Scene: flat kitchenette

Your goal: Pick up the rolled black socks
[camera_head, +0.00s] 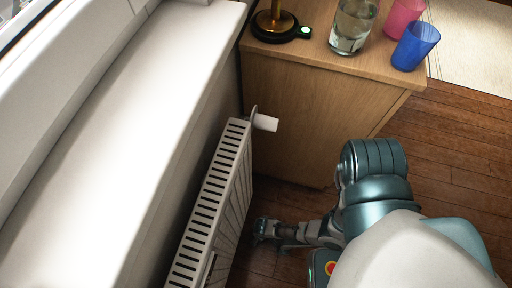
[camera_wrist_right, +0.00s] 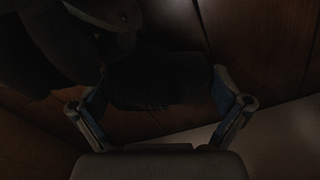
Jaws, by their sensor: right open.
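In the right wrist view, a black, rounded bundle (camera_wrist_right: 158,82), apparently the rolled black socks, lies on the dark wooden floor. It is in deep shadow, and its outline is hard to make out. My right gripper (camera_wrist_right: 160,92) is open, with one finger on each side of the bundle. I cannot tell whether the fingers touch it. In the head view my right gripper (camera_head: 265,231) is low near the floor, beside the radiator, and the socks cannot be made out there. My left gripper is not in view.
The white radiator (camera_head: 212,205) stands close left of the gripper, below a white sill (camera_head: 125,120). A wooden cabinet (camera_head: 310,110) stands behind, bearing a glass jar (camera_head: 353,27), a blue cup (camera_head: 415,46), a pink cup (camera_head: 403,17) and a lamp base (camera_head: 276,27). Open floor (camera_head: 460,140) lies right.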

